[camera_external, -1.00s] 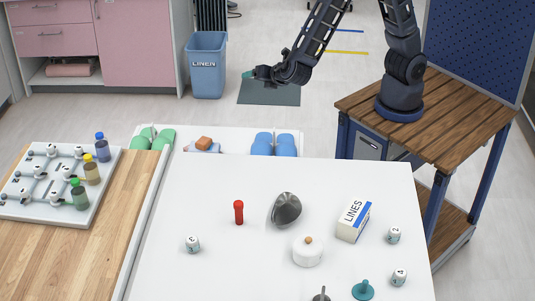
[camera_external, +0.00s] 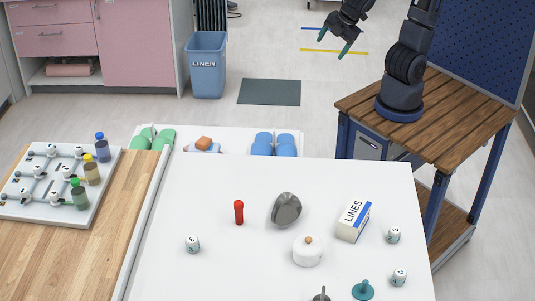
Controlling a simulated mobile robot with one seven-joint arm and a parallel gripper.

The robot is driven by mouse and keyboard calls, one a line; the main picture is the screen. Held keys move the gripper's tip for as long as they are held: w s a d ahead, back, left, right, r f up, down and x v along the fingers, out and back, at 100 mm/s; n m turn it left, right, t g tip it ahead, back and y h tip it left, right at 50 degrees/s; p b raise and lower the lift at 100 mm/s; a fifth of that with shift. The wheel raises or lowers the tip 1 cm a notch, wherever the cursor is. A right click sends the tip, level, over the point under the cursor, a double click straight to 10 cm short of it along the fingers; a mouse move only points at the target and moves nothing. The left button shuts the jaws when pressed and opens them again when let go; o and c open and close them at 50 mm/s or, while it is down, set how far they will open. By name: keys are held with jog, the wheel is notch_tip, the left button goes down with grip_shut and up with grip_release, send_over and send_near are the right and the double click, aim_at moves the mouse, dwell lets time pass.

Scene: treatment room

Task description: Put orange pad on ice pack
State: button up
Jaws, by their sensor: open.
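The orange pad (camera_external: 204,143) is a small orange-brown block. It rests on the ice pack (camera_external: 216,148), a flat, pale bluish piece on the far white surface between the green and blue slippers. The pad covers much of the ice pack, so only its edges show. My gripper (camera_external: 333,46) is open and empty, with its teal fingertips apart. It is high at the upper right, well away from the pad and touching nothing.
The white table holds a red bottle (camera_external: 239,212), a metal scoop (camera_external: 286,209), a LINES box (camera_external: 354,220), a white lidded jar (camera_external: 307,251) and small labelled jars. Green slippers (camera_external: 142,141) and blue slippers (camera_external: 263,145) flank the ice pack. A vial rack (camera_external: 30,208) stands left.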

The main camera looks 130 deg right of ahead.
jog(key=s+a+r+m+t+y, duration=0.2)
jog(key=s+a+r+t+y, duration=0.1)
jog(key=s+a, duration=0.5)
jog(key=shift+a+r+m+y, duration=0.3)
jog(key=shift+a+r+y, duration=0.1)
jog(key=shift+a+y, duration=0.45)
